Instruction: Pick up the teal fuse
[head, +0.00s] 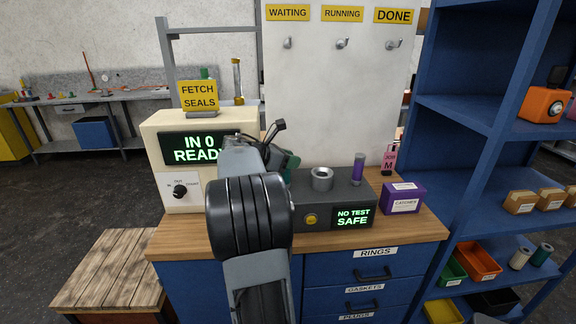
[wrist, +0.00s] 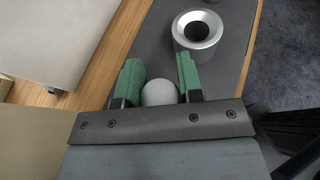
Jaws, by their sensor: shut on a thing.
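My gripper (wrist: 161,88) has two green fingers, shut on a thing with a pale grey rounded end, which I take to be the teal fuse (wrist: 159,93). Only that end shows between the fingers; no teal colour can be seen on it. In the head view my arm hides most of the gripper and the held thing; a green finger (head: 291,161) shows just left of the grey test box. The metal ring socket (wrist: 197,34) lies beyond the fingers, apart from them. It also shows on the test box in the head view (head: 322,179).
The grey test box (head: 285,220) reads NO TEST SAFE, and a purple fuse (head: 358,168) stands on it. A cream box (head: 155,150) reading IN 0 READY stands left. A purple carton (head: 404,198) sits right on the wooden bench top (head: 190,238). A blue shelf (head: 470,190) rises beyond.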

